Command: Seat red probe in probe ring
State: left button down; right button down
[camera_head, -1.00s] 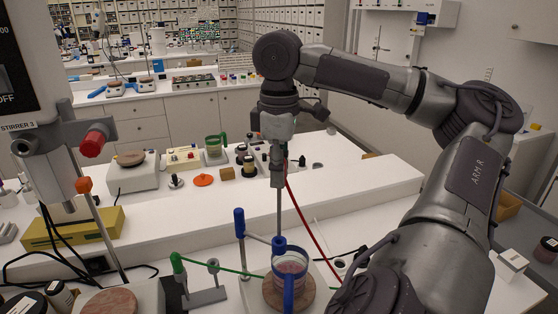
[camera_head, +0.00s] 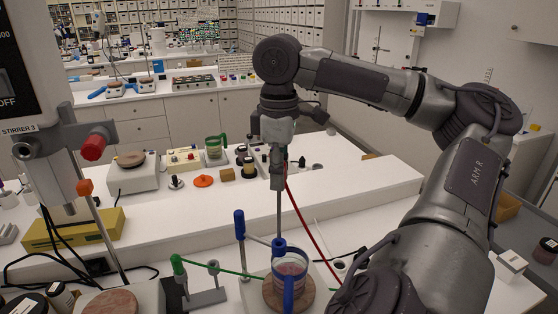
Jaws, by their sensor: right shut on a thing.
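My right gripper (camera_head: 277,158) points straight down, shut on the red probe (camera_head: 279,215), a thin upright metal rod with a red cable running down to the right. The probe's lower end is at the blue probe ring (camera_head: 279,246), which sits above the glass beaker's rim. Whether the tip is inside the ring or just behind or above it, I cannot tell. The ring hangs on a rod from a blue-capped stand (camera_head: 240,226). The beaker (camera_head: 291,270) holds pinkish liquid and has a blue handle in front. My left gripper is not in view.
The beaker stands on a round brown plate (camera_head: 270,296) of a white stirrer. A green rod (camera_head: 228,268) on a grey stand reaches towards it from the left. A large stirrer head (camera_head: 25,150) stands at the left. The raised white shelf behind (camera_head: 360,185) is mostly clear at right.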

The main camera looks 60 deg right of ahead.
aim_at(279, 239)
jog(key=shift+f, duration=0.1)
jog(key=shift+f+b, duration=5.45)
jog(key=shift+f, duration=1.75)
jog(key=c, duration=0.8)
grip_release()
jog(key=shift+c, duration=0.2)
notch_tip(279, 239, up, 12)
jog(key=shift+r, duration=0.1)
